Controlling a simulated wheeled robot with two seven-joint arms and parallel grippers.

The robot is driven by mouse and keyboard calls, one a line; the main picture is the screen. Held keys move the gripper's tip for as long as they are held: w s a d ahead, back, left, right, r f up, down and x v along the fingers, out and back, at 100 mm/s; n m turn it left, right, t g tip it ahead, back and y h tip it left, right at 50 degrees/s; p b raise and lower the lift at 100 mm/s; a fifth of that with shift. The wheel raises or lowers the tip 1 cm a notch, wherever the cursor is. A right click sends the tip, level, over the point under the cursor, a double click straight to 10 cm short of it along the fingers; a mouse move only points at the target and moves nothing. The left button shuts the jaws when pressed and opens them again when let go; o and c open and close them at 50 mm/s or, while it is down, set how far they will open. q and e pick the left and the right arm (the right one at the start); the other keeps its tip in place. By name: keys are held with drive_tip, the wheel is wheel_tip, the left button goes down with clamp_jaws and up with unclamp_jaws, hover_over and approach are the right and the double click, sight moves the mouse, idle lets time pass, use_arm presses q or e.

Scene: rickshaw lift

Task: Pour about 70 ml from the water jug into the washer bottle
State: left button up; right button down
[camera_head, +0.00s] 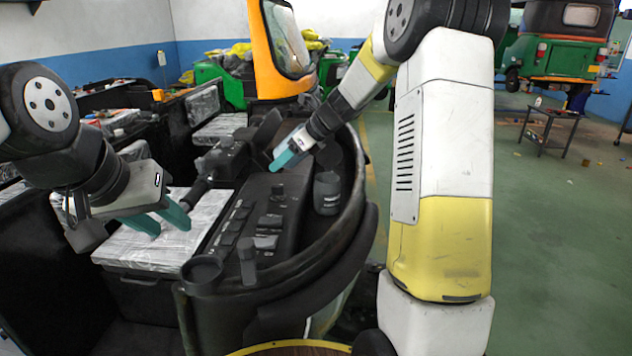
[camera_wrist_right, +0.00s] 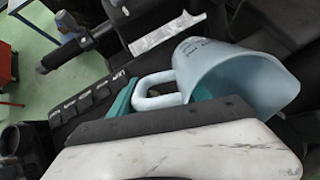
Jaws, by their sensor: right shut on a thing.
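The water jug (camera_wrist_right: 215,70) is pale blue, with a looped handle and dark markings, in the right wrist view. My right gripper (camera_wrist_right: 162,98) is shut on its handle, one teal finger on either side. The jug's wide mouth faces right in that view; I cannot see water in it. In the head view my right gripper (camera_head: 285,158) is above the dark dashboard, and I cannot make out the jug there. My left gripper (camera_head: 167,220) is open and empty over the plastic-wrapped seat. I cannot make out the washer bottle in either view.
The black dashboard (camera_head: 262,225) has several buttons, a lever and a dark cup-like holder (camera_head: 327,192). An orange windscreen frame (camera_head: 265,60) rises behind it. The wrapped seat (camera_head: 160,250) is at left. Green floor (camera_head: 565,240) is open at right, with a small table (camera_head: 550,122) farther back.

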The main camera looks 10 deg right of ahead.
drive_tip(key=shift+a+f+g+h, duration=0.15)
drive_tip(key=shift+f+g+h, duration=0.25)
drive_tip(key=shift+h, duration=0.2)
drive_tip(key=shift+w+a+r+g+h+b, duration=0.25)
drive_tip(key=shift+a+g+h+b, duration=0.1)
drive_tip(key=shift+g+h, duration=0.35)
drive_tip(key=shift+w+a+f+g+h, duration=0.1)
drive_tip(key=shift+a+f+g+h, duration=0.15)
drive_tip(key=shift+h, duration=0.2)
drive_tip(key=shift+w+a+f+g+h, duration=0.15)
drive_tip(key=shift+f+h, duration=0.15)
drive_tip(key=shift+h, duration=0.15)
drive_tip(key=shift+r+g+h+b, duration=0.3)
drive_tip(key=shift+g+h+b, duration=0.15)
drive_tip(key=shift+h, duration=0.15)
drive_tip(key=shift+f+g+h+b, duration=0.35)
drive_tip(key=shift+g+h, duration=0.3)
drive_tip(key=shift+h, duration=0.25)
drive_tip(key=shift+r, duration=0.1)
